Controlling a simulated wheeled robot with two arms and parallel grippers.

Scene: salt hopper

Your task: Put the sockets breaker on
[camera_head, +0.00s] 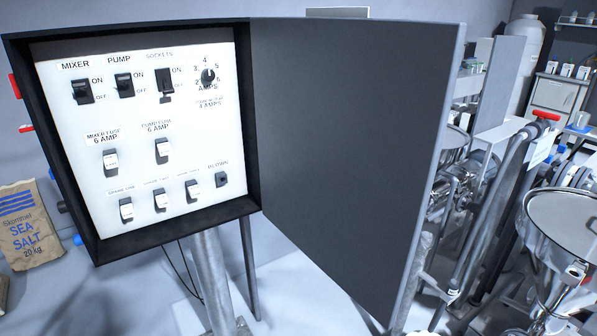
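The sockets breaker (165,84) is a black switch under the label SOCKETS on the white panel (90,215) of an electrical box. Its lever (165,99) sticks out at the lower end, by the OFF mark. The mixer breaker (82,91) and the pump breaker (124,84) stand to its left, and their levers look higher than the sockets lever. Neither of my grippers is in view, and nothing covers the sockets breaker.
The box door (350,140) stands wide open to the right. A rotary amps dial (208,76) sits right of the sockets breaker. Fuses (162,150) fill the lower panel. A sea salt sack (30,228) stands at left; metal machinery (570,225) stands at right.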

